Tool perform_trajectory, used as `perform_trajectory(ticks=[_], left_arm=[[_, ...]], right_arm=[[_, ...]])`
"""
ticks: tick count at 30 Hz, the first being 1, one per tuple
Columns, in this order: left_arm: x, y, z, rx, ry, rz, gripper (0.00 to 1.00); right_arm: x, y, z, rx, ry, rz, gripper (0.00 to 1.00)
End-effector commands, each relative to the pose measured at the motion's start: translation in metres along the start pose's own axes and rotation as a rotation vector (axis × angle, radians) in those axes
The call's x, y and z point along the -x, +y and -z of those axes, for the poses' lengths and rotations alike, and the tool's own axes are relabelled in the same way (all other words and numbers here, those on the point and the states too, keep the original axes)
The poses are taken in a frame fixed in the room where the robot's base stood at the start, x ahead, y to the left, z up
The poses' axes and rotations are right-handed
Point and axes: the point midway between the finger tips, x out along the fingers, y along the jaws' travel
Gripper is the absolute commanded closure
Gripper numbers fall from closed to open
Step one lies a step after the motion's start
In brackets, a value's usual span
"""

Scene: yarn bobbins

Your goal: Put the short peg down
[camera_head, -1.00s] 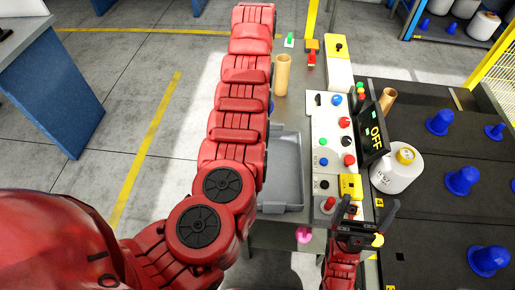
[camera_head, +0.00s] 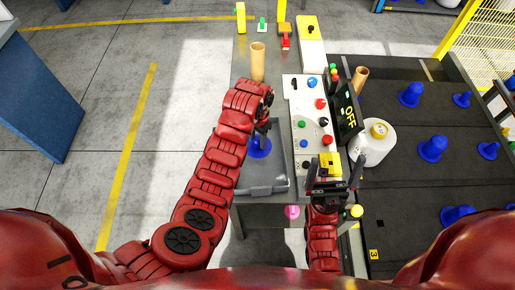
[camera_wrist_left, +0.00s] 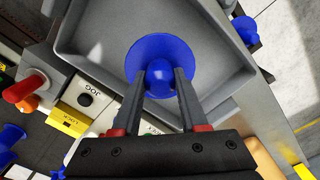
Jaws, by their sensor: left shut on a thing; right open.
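The short peg (camera_head: 259,149) is blue with a wide round flange and a rounded knob. It also shows in the left wrist view (camera_wrist_left: 160,62). My left gripper (camera_head: 261,136) is shut on its knob, with one finger (camera_wrist_left: 160,84) on each side. The peg is over the floor of the grey tray (camera_head: 268,187), inside its walls; I cannot tell if it touches the bottom. My right gripper (camera_head: 334,168) is open and empty by the front end of the control panel.
A second blue peg (camera_wrist_left: 245,28) stands outside the tray wall. The white control panel (camera_head: 311,125) with buttons borders the tray on the right. A tan tube (camera_head: 258,62) stands behind my left arm. A white jug (camera_head: 371,145) and several blue pegs stand on the dark surface at right.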

Motion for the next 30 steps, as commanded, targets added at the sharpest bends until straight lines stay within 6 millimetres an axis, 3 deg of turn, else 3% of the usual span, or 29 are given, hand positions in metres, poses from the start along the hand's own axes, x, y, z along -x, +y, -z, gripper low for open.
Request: perform_trajectory(ticks=[13, 26, 27, 30], left_arm=[[-0.032, -0.001, 0.001, 0.002, 0.002, 0.002, 1.0], [-0.044, -0.001, 0.001, 0.002, 0.004, 0.003, 1.0], [-0.043, -0.001, 0.001, 0.001, 0.004, 0.003, 0.54], [-0.043, -0.001, 0.001, 0.002, 0.003, 0.003, 0.36]], right_arm=[[-0.02, 0.001, 0.004, 0.0, 0.001, 0.0, 0.0], [-0.015, 0.001, 0.003, 0.0, 0.001, 0.0, 0.0], [-0.015, 0.001, 0.003, 0.0, 0.001, 0.0, 0.0], [-0.016, 0.001, 0.003, 0.0, 0.001, 0.0, 0.0]])
